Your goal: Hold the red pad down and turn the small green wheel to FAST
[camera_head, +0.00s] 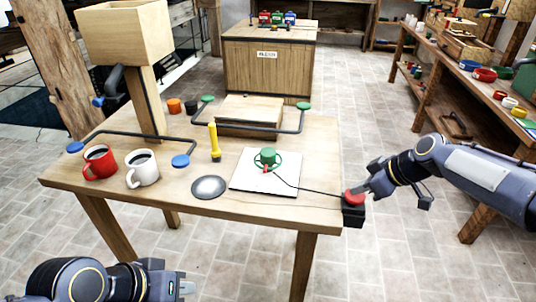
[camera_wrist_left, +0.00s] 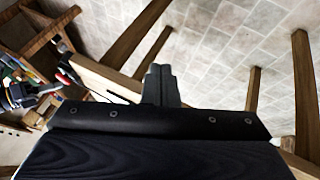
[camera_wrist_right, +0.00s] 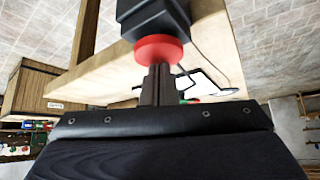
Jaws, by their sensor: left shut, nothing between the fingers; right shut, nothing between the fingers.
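The red pad (camera_head: 354,196) sits on a black box at the table's front right corner. My right gripper (camera_head: 369,189) is shut, its tips at the pad; they also meet its red edge in the right wrist view (camera_wrist_right: 158,48). I cannot tell whether the pad is pressed down. The small green wheel (camera_head: 267,155) stands on a white plate (camera_head: 251,184), with a red mark on its near side. No FAST lettering is readable. My left gripper (camera_head: 188,288) is shut and empty, low in front of the table and well away from the wheel.
A red mug (camera_head: 99,163), a white mug (camera_head: 142,170), a grey disc (camera_head: 209,187) and a yellow-handled tool (camera_head: 214,140) stand left of the plate. A dark bar with green ends runs behind it. A black cable crosses from wheel to box.

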